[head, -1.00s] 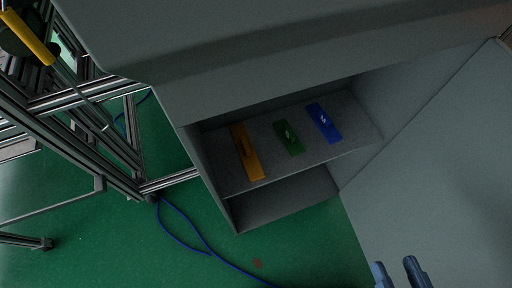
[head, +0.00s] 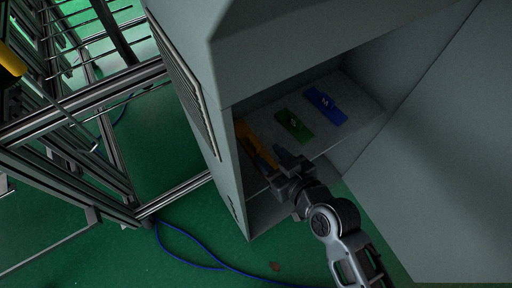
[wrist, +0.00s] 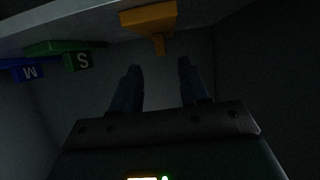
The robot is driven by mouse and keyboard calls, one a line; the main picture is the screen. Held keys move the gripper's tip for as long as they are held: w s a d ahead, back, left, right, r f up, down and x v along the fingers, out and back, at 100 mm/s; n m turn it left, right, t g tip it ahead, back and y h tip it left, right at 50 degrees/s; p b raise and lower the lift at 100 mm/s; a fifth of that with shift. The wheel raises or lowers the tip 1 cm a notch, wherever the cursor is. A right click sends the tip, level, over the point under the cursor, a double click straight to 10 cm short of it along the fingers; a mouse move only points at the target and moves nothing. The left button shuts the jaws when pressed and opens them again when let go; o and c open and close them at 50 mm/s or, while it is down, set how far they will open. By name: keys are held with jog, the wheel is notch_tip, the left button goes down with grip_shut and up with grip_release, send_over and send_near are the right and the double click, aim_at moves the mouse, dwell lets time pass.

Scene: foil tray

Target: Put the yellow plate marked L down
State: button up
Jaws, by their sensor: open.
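The yellow plate (head: 248,138), orange-yellow in this light, lies on the cabinet shelf at the left end of a row of plates. My gripper (head: 272,157) reaches in at the shelf's front edge and hides part of it. In the wrist view the yellow plate (wrist: 148,18) shows at the top with a narrow tab pointing at the gap between my fingers. My gripper (wrist: 159,67) is open and empty there, its fingertips just short of the tab. No letter is readable on this plate.
A green plate (head: 294,125) and a blue plate (head: 325,104) lie to the right on the same shelf (head: 350,120). The cabinet side wall (head: 190,80) stands close on the left. A metal frame (head: 110,150) and a blue cable (head: 185,256) are further left.

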aim_at(255, 142)
jog(key=x, duration=0.8)
jog(key=shift+w+a+r, duration=0.1)
jog(key=shift+a+r, duration=0.05)
jog(key=shift+a, duration=0.05)
grip_shut()
